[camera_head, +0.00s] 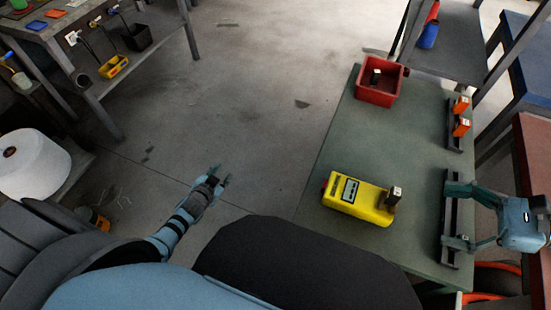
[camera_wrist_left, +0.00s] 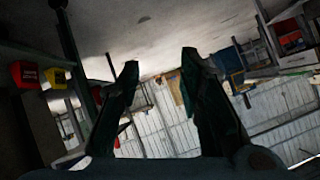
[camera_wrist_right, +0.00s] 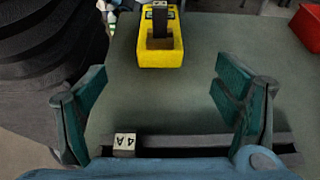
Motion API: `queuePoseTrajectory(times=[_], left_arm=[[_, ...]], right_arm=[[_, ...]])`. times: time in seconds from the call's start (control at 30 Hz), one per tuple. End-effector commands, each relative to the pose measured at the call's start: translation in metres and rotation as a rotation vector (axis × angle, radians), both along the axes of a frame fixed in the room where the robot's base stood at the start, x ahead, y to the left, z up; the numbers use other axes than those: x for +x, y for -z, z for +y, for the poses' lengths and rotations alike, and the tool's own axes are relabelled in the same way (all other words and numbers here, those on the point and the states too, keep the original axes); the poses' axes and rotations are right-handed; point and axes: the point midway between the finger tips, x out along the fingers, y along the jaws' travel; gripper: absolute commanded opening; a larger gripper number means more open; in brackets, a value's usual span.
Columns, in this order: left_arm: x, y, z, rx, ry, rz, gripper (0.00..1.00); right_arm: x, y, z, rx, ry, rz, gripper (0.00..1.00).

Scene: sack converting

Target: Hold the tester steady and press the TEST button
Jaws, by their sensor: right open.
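The yellow tester (camera_head: 358,200) lies on the green table (camera_head: 345,140). It has a small display on top, a red part at its left end and a dark upright block with a pale label at its right end. I cannot make out a TEST button. The tester also shows at the top of the right wrist view (camera_wrist_right: 160,57). My right gripper (camera_head: 449,216) is open and empty, to the right of the tester and apart from it, over a dark rail. My left gripper (camera_head: 219,176) is open and empty over the floor, well left of the table.
A red bin (camera_head: 378,95) stands at the table's far end. Dark rails (camera_head: 450,125) line the right edge, with orange pieces (camera_head: 461,116) beside one. A block labelled A4 (camera_wrist_right: 125,142) sits near the right gripper. A workbench (camera_head: 70,35) stands far left.

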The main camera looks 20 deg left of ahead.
Motion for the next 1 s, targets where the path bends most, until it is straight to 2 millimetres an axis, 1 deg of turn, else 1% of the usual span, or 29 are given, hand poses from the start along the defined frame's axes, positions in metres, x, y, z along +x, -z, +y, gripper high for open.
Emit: queuePoseTrajectory(times=[0.03, 0.07, 0.1, 0.17, 0.2, 0.23, 0.27, 0.3, 0.37, 0.4, 0.43, 0.47, 0.5, 0.53, 0.57, 0.6, 0.63, 0.7, 0.73, 0.8, 1.0], left_arm=[[0.028, -0.033, -0.002, 0.001, 0.038, -0.103, 0.33], [0.044, -0.054, -0.005, -0.002, 0.067, -0.166, 0.33], [0.063, -0.084, -0.011, -0.01, 0.111, -0.253, 0.33], [0.087, -0.13, -0.023, -0.027, 0.19, -0.379, 0.33], [0.1, -0.161, -0.034, -0.043, 0.251, -0.457, 0.33], [0.107, -0.186, -0.044, -0.059, 0.305, -0.516, 0.33], [0.112, -0.209, -0.055, -0.076, 0.362, -0.57, 0.33], [0.116, -0.24, -0.073, -0.103, 0.454, -0.636, 0.33], [0.113, -0.284, -0.103, -0.152, 0.616, -0.71, 0.33], [0.104, -0.31, -0.126, -0.191, 0.745, -0.734, 0.33], [0.093, -0.326, -0.145, -0.224, 0.853, -0.731, 0.33], [0.08, -0.337, -0.163, -0.257, 0.969, -0.705, 0.33], [0.057, -0.343, -0.186, -0.305, 1.117, -0.625, 0.33], [0.038, -0.34, -0.199, -0.34, 1.214, -0.534, 0.33], [0.02, -0.334, -0.209, -0.375, 1.289, -0.425, 0.33], [-0.002, -0.321, -0.217, -0.421, 1.352, -0.273, 0.33], [-0.016, -0.313, -0.22, -0.454, 1.377, -0.165, 0.33], [-0.038, -0.295, -0.22, -0.525, 1.382, 0.047, 0.33], [-0.045, -0.29, -0.219, -0.557, 1.37, 0.113, 0.33], [-0.053, -0.286, -0.218, -0.616, 1.346, 0.205, 0.33], [-0.054, -0.286, -0.218, -0.655, 1.318, 0.238, 0.33]], right_arm=[[0.0, 0.0, 0.0, 0.0, 0.0, 0.0, 0.83], [0.0, 0.0, 0.0, 0.0, 0.0, 0.0, 0.83], [0.0, 0.0, 0.0, 0.0, 0.0, 0.0, 0.83], [0.0, 0.0, 0.0, 0.0, 0.0, 0.0, 0.83], [0.0, 0.0, 0.0, 0.0, 0.0, 0.0, 0.83], [0.0, 0.0, 0.0, 0.0, 0.0, 0.0, 0.83], [0.0, 0.0, 0.0, 0.0, 0.0, 0.0, 0.83], [0.0, 0.0, 0.0, 0.0, 0.0, 0.0, 0.83], [0.0, 0.0, 0.0, 0.0, 0.0, 0.0, 0.83], [0.0, 0.0, 0.0, 0.0, 0.0, 0.0, 0.83], [0.0, 0.0, 0.0, 0.0, 0.0, 0.0, 0.83], [0.0, 0.0, 0.0, 0.0, 0.0, 0.0, 0.83], [0.0, 0.0, 0.0, 0.0, 0.0, 0.0, 0.83], [0.0, 0.0, 0.0, 0.0, 0.0, 0.0, 0.83], [0.0, 0.0, 0.0, 0.0, 0.0, 0.0, 0.83], [0.0, 0.0, 0.0, 0.0, 0.0, 0.0, 0.83], [0.0, 0.0, 0.0, 0.0, 0.0, 0.0, 0.83], [0.0, 0.0, 0.0, 0.0, 0.0, 0.0, 0.83], [0.0, 0.0, 0.0, 0.0, 0.0, 0.0, 0.83], [0.0, 0.0, 0.0, 0.0, 0.0, 0.0, 0.83], [0.0, 0.0, 0.0, 0.0, 0.0, 0.0, 0.83]])
